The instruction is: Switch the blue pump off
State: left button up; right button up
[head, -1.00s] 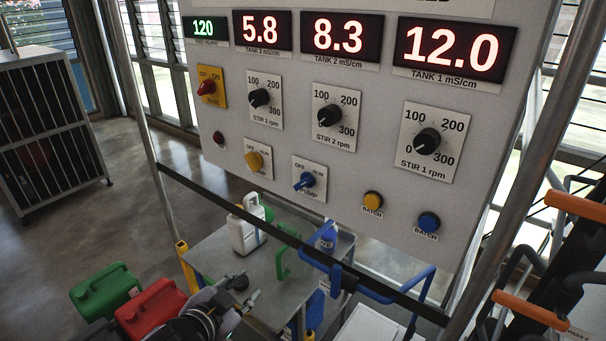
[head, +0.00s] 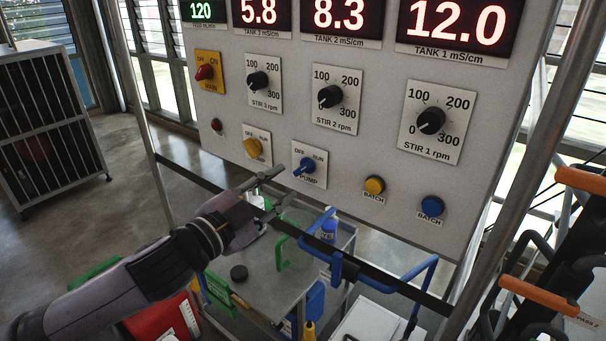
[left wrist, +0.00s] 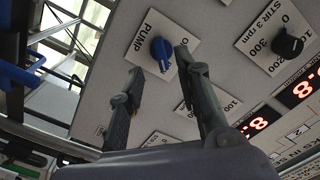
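The blue pump knob (head: 304,167) sits on a white plate (head: 318,155) marked OFF at upper left and RUN at upper right. Its bar slants from lower left to upper right, its upper end toward RUN. My left gripper (head: 287,181) is open and empty, its fingertips just left of and below the knob in the head view. In the left wrist view the blue knob (left wrist: 162,50) shows between and beyond the spread fingertips (left wrist: 158,60). I see no contact. My right gripper is in neither view.
A yellow knob (head: 253,147) is left of the blue one; yellow (head: 374,185) and blue (head: 432,206) BATCH buttons are to its right. A black rail (head: 385,283) crosses below the panel. A grey cart (head: 290,300) stands beneath. Frame posts flank the panel.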

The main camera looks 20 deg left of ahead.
aim_at(300, 170)
pick_arm(q)
jog(key=x, duration=0.3)
jog(key=p+x, duration=0.1)
jog(key=x, duration=0.2)
jog(key=shift+r, duration=0.25)
jog(key=shift+s+f, duration=0.1)
jog(key=shift+c, duration=0.3)
grip_shut()
dwell(0.4)
